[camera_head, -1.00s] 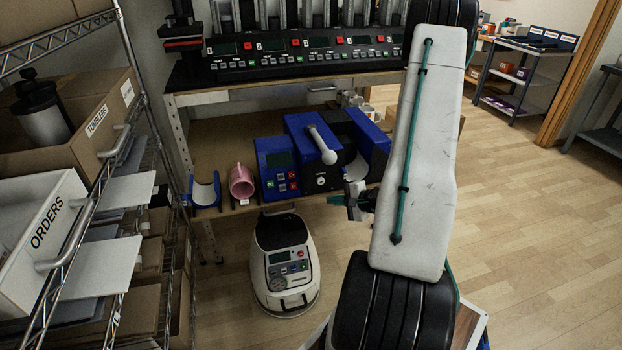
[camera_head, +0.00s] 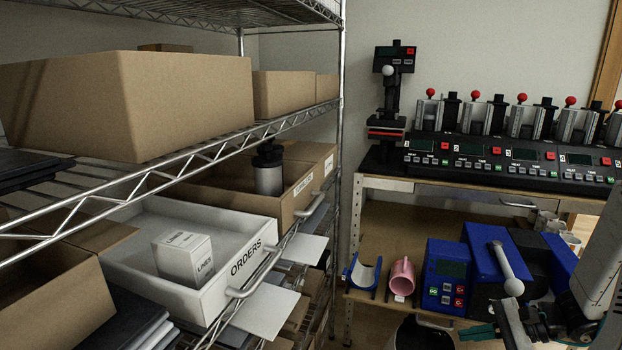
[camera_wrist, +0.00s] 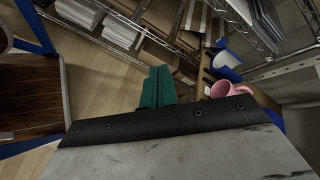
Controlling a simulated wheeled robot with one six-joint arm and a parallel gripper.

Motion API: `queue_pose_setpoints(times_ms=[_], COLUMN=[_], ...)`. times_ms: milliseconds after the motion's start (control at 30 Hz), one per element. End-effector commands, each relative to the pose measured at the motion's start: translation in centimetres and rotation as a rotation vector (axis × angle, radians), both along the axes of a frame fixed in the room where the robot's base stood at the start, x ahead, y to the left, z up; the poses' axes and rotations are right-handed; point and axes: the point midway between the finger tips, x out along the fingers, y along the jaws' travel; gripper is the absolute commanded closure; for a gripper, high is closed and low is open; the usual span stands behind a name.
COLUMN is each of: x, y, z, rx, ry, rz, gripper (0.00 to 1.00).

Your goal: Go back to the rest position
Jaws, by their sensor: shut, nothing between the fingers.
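My gripper (camera_head: 482,331) shows at the lower right of the head view, in front of the blue mug press (camera_head: 497,262), beside my arm. In the wrist view its green fingers (camera_wrist: 158,86) are closed together with nothing between them. A pink mug (camera_head: 402,277) lies on its side on the bench's lower shelf, opening toward me, left of the blue control box (camera_head: 446,276). The pink mug also shows in the wrist view (camera_wrist: 222,90), right of the fingers and apart from them. A blue cradle (camera_head: 363,274) stands left of the mug.
A wire rack on the left holds cardboard boxes (camera_head: 130,100) and a white ORDERS bin (camera_head: 215,262) with a LINES box (camera_head: 183,257). A multi-station press (camera_head: 510,160) stands on the bench top. Wooden floor (camera_wrist: 90,80) shows in the wrist view.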

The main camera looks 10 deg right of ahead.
Motion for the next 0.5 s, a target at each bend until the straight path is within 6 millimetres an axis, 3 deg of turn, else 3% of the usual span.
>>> queue_pose_setpoints(times_ms=[33, 200, 500], x=[-0.4, -3.0, -8.1], y=[1.8, 6.6, 11.3], z=[1.8, 6.2, 12.3], rx=[-0.036, -0.177, -0.558], ry=[0.019, 0.111, 0.192], rz=[0.095, 0.378, 0.768], gripper=[1.0, 1.0, 1.0])
